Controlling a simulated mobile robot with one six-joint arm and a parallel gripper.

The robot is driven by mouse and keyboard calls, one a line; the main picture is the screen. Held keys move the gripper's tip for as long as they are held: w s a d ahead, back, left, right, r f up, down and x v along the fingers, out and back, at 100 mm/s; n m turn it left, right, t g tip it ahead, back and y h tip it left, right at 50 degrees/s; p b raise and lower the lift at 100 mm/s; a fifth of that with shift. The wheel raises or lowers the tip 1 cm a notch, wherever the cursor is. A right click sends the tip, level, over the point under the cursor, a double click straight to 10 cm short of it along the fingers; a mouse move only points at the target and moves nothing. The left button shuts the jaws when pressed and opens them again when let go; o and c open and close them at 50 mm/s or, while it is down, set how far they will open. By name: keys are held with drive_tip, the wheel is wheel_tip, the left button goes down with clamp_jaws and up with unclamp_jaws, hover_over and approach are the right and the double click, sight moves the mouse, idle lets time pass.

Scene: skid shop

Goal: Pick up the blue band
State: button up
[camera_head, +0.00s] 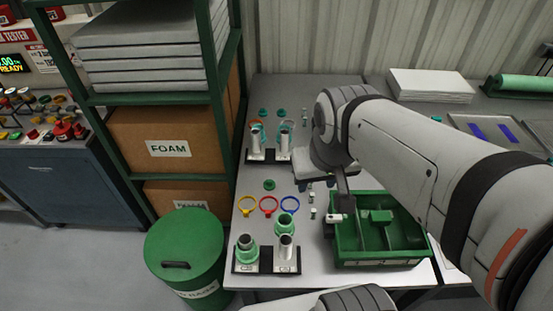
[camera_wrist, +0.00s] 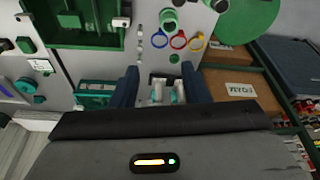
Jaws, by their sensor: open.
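The blue band (camera_head: 290,204) is a thin ring with a small tab, lying flat on the grey bench at the right end of a row. It also shows in the wrist view (camera_wrist: 159,40), beyond my fingertips. A red band (camera_head: 268,205) lies beside it and a yellow band (camera_head: 246,206) lies at the left end. My gripper (camera_wrist: 160,70) is open, its two dark blue fingers apart with no band between them. In the head view it hangs above the bench, behind and right of the blue band, partly hidden by my arm.
A green divided tray (camera_head: 345,262) stands right of the bands. A front stand (camera_head: 266,267) with upright posts and green fittings is close in front of them; another stand (camera_head: 267,157) is behind. Small metal parts (camera_head: 312,212) lie between bands and tray. A green shelf rack is left.

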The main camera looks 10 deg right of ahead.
sight(291, 211)
drive_tip(key=w+f+g+b, duration=0.1)
drive_tip(key=w+f+b, duration=0.5)
drive_tip(key=f, duration=0.4)
drive_tip(key=w+f+m+g+b, duration=0.1)
drive_tip(key=w+f+b, duration=0.4)
drive_tip(key=f, duration=0.5)
drive_tip(key=w+f+m+g+b, duration=0.1)
drive_tip(key=w+f+b, duration=0.5)
drive_tip(key=f+b, duration=0.2)
drive_tip(key=shift+w+f, duration=0.2)
drive_tip(key=shift+f, duration=0.3)
drive_tip(key=shift+w+f, duration=0.15)
drive_tip(key=shift+f, duration=0.3)
wheel_tip(291, 211, down, 8)
drive_tip(key=shift+d+r+b, duration=0.1)
drive_tip(key=shift+d+b, duration=0.05)
drive_tip(key=shift+b, duration=0.7)
clamp_jaws()
